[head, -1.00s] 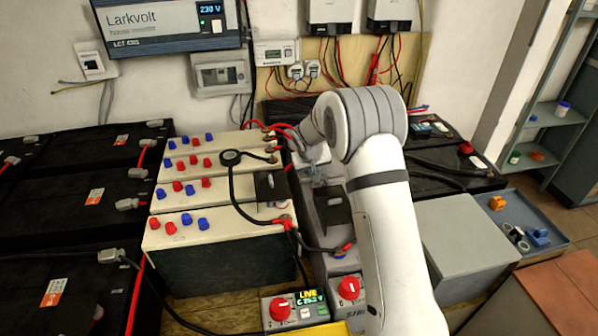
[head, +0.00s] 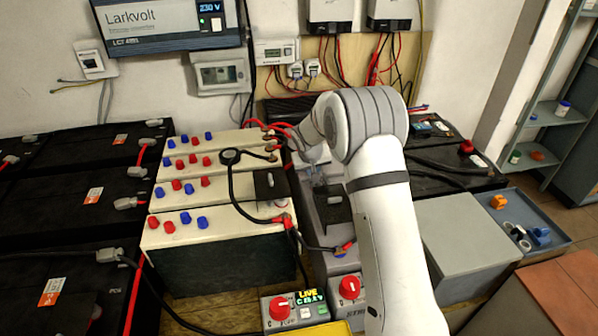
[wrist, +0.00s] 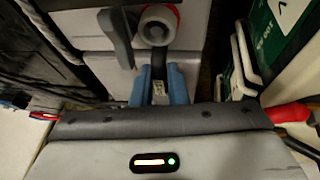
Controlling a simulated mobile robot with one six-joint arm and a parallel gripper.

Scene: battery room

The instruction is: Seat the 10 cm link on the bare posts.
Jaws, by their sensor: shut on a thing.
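My gripper (wrist: 160,88) shows two blue fingers in the wrist view, closed on a small dark strip (wrist: 158,62), which I take to be the link; its ends are hard to make out. Beyond the fingertips is a pale round post top with a red collar (wrist: 158,22), on a grey battery top with a grey bar to its left. I cannot tell whether the strip touches any post. In the head view my gripper (head: 325,181) is blurred, low over the grey battery (head: 328,232) in the middle, beside a black plate (head: 333,206). The bare posts are not clearly visible.
Cream batteries (head: 222,232) with red and blue caps stand left of my gripper, with a black cable (head: 232,190) looped over them. Red cables run behind. A switch box (head: 295,309) reading LIVE stands in front. A blue tray (head: 562,240) with small parts lies far right.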

